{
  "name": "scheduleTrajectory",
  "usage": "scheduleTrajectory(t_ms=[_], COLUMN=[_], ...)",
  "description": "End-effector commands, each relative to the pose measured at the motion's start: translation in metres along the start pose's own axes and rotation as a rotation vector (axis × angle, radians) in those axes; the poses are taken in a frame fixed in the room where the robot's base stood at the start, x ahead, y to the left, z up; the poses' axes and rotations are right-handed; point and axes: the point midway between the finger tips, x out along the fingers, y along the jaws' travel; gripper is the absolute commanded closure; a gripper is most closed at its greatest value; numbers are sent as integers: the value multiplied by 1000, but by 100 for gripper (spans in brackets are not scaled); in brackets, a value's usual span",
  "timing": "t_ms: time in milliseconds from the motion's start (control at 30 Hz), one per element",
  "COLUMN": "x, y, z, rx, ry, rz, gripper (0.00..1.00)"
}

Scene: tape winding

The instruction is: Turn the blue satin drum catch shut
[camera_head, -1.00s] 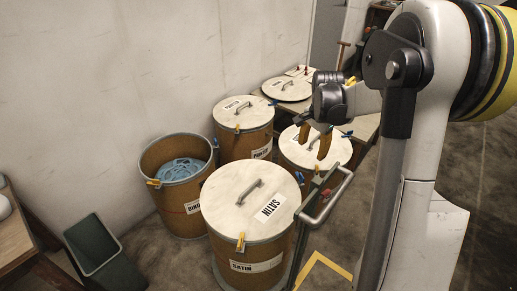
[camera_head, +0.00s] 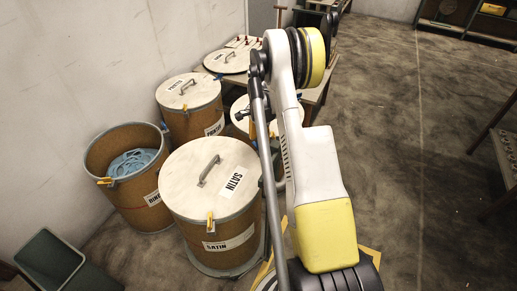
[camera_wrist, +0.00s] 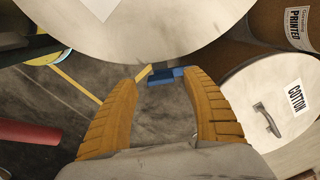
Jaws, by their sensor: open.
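The satin drum (camera_head: 225,240) stands at the front of the drum group, with its pale lid (camera_head: 190,185) on and a SATIN label. Its blue catch (camera_wrist: 166,77) shows in the wrist view at the lid rim, with a small yellow piece (camera_wrist: 143,73) beside it. My gripper (camera_wrist: 162,84) is open, its two ribbed orange fingers on either side of the catch. Whether a finger touches it I cannot tell. In the head view my arm hides the blue catch and most of my gripper. A yellow catch (camera_head: 210,221) sits on the drum's front rim.
An open drum (camera_head: 120,200) with blue material stands at left, a lidded drum (camera_head: 190,115) behind. The cotton drum lid (camera_wrist: 270,110) lies close at right in the wrist view. A dark green bin (camera_head: 50,265) stands front left. Floor at right is open.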

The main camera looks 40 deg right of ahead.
Motion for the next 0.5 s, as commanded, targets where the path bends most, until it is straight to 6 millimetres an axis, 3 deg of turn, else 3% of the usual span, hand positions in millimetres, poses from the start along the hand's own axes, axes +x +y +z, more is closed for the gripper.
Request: scheduleTrajectory(t_ms=[133,467,500], x=[16,18,18], y=[0,0,0], z=[0,0,0], rx=[-1,-1,-1], ry=[0,0,0], rz=[0,0,0], gripper=[42,42,50])
